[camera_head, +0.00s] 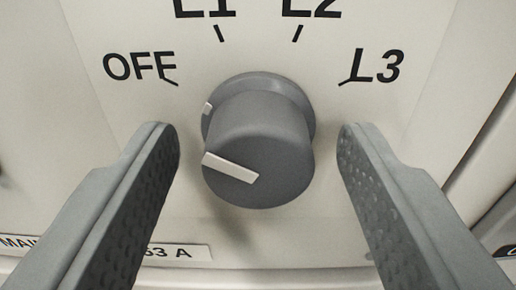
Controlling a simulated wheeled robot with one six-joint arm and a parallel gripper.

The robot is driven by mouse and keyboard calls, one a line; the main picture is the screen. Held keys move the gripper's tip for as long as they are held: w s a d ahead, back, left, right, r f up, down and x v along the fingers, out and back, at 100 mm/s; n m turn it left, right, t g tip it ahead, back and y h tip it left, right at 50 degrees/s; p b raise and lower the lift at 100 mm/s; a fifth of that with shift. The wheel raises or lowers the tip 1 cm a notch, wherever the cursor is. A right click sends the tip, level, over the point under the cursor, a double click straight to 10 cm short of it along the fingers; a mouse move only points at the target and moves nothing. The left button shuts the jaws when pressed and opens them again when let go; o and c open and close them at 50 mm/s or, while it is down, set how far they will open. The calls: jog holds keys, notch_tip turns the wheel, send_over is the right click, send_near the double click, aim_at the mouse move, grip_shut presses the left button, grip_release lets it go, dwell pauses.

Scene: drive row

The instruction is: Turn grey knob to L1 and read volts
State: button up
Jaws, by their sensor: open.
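The grey knob (258,135) is a round selector standing out from a pale panel in the middle of the view. The white line on its face runs up and left, in the direction of the OFF mark. The labels L1 (205,8), L2 (311,8), L3 (375,66) and OFF (139,67) stand around it with short black ticks. My gripper (257,132) is open, with one finger on each side of the knob and a visible gap to both. No volt reading shows in view.
A label strip (180,252) at the lower left is partly hidden by the left finger; "MAI" and "63 A" can be read. A dark vertical gap runs along the right edge.

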jog(key=c, duration=1)
jog(key=m, duration=0.3)
jog(key=shift+m, duration=2.3)
